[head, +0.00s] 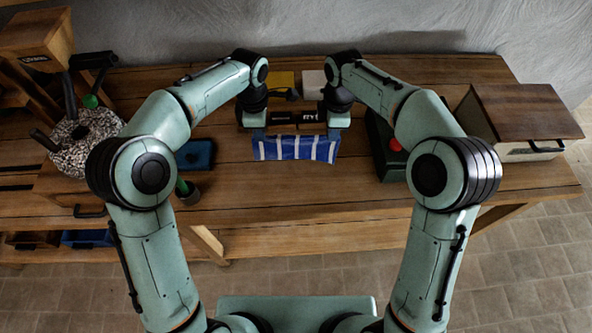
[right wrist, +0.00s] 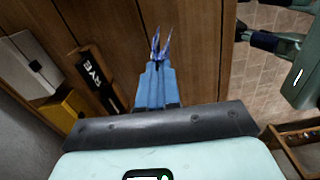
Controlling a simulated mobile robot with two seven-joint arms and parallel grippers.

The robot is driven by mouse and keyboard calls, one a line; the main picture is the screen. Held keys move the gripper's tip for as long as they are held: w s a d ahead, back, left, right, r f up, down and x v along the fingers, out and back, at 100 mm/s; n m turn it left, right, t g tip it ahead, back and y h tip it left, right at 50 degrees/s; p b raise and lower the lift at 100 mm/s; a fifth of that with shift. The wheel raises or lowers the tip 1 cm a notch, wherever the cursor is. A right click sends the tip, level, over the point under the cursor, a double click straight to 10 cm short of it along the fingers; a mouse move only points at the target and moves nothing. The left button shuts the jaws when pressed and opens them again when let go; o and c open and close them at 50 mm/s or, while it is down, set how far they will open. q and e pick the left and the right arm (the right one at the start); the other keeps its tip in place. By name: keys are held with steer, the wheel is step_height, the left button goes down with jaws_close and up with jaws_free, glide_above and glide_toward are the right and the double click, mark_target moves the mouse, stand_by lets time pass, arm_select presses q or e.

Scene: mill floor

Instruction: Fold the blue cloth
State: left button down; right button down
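The blue cloth (head: 296,148) with white stripes hangs between my two grippers at the middle of the bench in the head view. My left gripper (head: 257,136) is at its left upper corner and my right gripper (head: 334,136) at its right upper corner, both pointing down. In the right wrist view, the blue fingers of my right gripper (right wrist: 155,65) are closed together on a bit of the cloth (right wrist: 160,46), which shows edge-on beyond the tips. The left fingers look closed on the cloth's corner. Whether the lower edge touches the bench is unclear.
A black RYE-labelled object (head: 307,117) lies just behind the cloth. Yellow (head: 280,79) and white (head: 313,80) items stand further back. A dark green box (head: 382,148) is to the right, a blue item (head: 196,154) to the left. Bench (head: 300,190) in front is clear.

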arm_select(q)
steer(key=shift+r, duration=0.45)
arm_select(e)
steer(key=shift+r, duration=0.45)
arm_select(q)
steer(key=shift+s, duration=0.1)
arm_select(e)
steer(key=shift+s, duration=0.1)
